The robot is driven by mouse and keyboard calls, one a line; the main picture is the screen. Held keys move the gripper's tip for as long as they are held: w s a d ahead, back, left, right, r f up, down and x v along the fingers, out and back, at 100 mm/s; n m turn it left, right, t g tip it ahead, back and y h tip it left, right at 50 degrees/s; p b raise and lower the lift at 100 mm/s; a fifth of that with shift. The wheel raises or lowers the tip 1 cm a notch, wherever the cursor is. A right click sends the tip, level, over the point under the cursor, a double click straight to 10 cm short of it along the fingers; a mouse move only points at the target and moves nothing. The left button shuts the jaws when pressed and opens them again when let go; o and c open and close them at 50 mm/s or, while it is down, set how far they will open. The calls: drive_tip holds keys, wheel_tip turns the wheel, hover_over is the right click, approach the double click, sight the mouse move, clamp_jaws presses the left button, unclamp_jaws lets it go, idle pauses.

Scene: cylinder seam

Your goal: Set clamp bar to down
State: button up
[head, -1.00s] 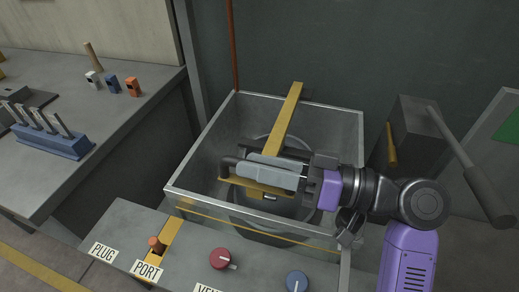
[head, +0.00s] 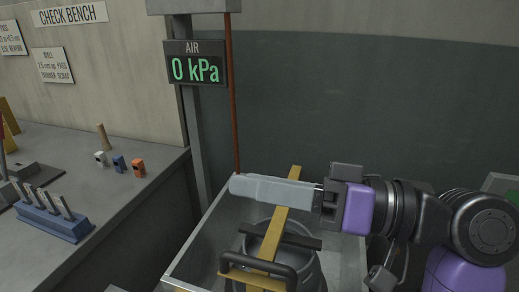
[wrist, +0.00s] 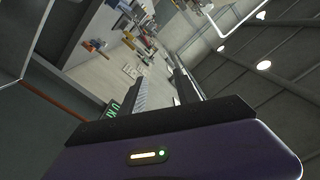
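The yellow clamp bar (head: 268,245) lies across the top of a round grey cylinder (head: 312,272), running from the far rim of a metal tank towards me. A black U-shaped handle (head: 285,268) sits at its near end. My gripper (head: 236,185) is above the bar and clear of the handle, with its fingers pointing left. It hides a short stretch behind it. In the wrist view, the two fingers (wrist: 160,85) stand apart with nothing between them. The bar and handle are not seen in the wrist view.
The open tank (head: 210,240) surrounds the cylinder. A red-brown pipe (head: 232,120) rises behind it. A gauge (head: 195,63) reads 0 kPa. A bench (head: 85,160) at the left holds small blocks and a blue rack (head: 55,218).

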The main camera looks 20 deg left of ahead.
drive_tip(key=shift+r, duration=2)
